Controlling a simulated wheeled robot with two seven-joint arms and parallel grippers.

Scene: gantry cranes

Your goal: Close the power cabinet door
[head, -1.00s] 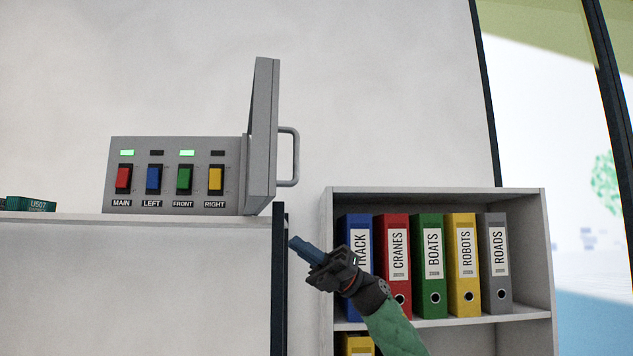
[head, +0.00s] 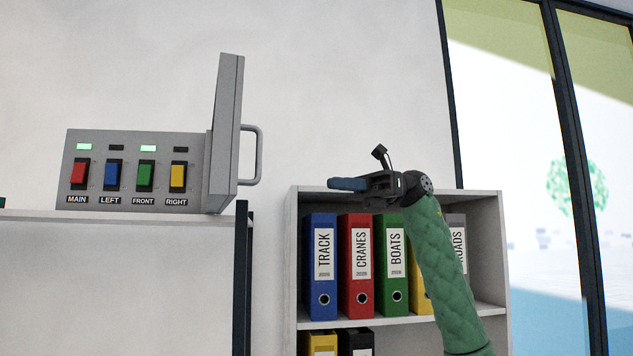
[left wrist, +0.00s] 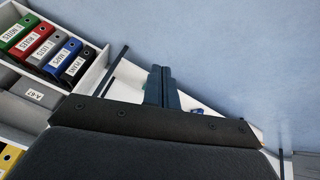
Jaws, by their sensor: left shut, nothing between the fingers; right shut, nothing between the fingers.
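The grey power cabinet (head: 138,145) sits on a white ledge at the left in the head view. It carries MAIN, LEFT, FRONT and RIGHT switches; green lights glow above MAIN and FRONT. Its door (head: 224,130) stands wide open at the cabinet's right side, with a loop handle (head: 253,155) facing right. My right gripper (head: 334,184) is shut and empty, right of the handle and slightly lower in the picture, clear of it. My left gripper (left wrist: 160,88) shows only in the left wrist view, shut and empty; the cabinet cannot be made out there.
A white shelf (head: 292,250) with several binders (head: 355,265) stands behind my right arm. The ledge (head: 120,215) ends at a dark post (head: 242,275) below the door. Open wall lies between handle and gripper. The left wrist view also shows shelves with binders (left wrist: 48,48).

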